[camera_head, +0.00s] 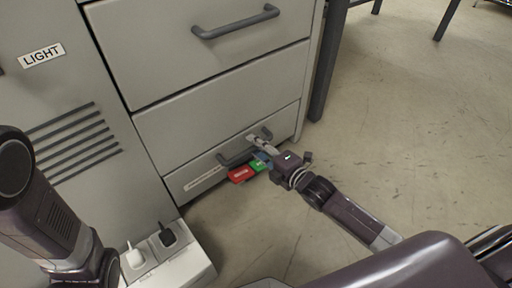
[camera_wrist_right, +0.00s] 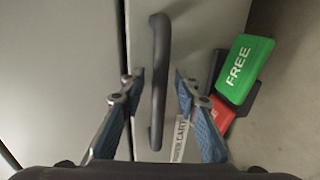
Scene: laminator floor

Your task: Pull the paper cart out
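The paper cart (camera_head: 188,170) is the low front panel at the bottom of the grey cabinet, with a dark bar handle (camera_wrist_right: 159,60). A white label (camera_wrist_right: 180,140) reading partly "CART" shows beside the handle in the right wrist view. My right gripper (camera_head: 263,146) is at this handle. In the right wrist view its two blue-padded fingers stand apart, one on each side of the bar, with gaps showing. The fingers partly hide the handle in the head view. My left arm comes in at the left, but its gripper is not visible.
A green "FREE" tag (camera_wrist_right: 243,68) and a red tag (camera_head: 242,174) sit by the handle. A larger drawer handle (camera_head: 236,22) is above. A white box with switches (camera_head: 165,268) stands at lower left. A dark table leg (camera_head: 327,65) is right of the cabinet; the floor in front is clear.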

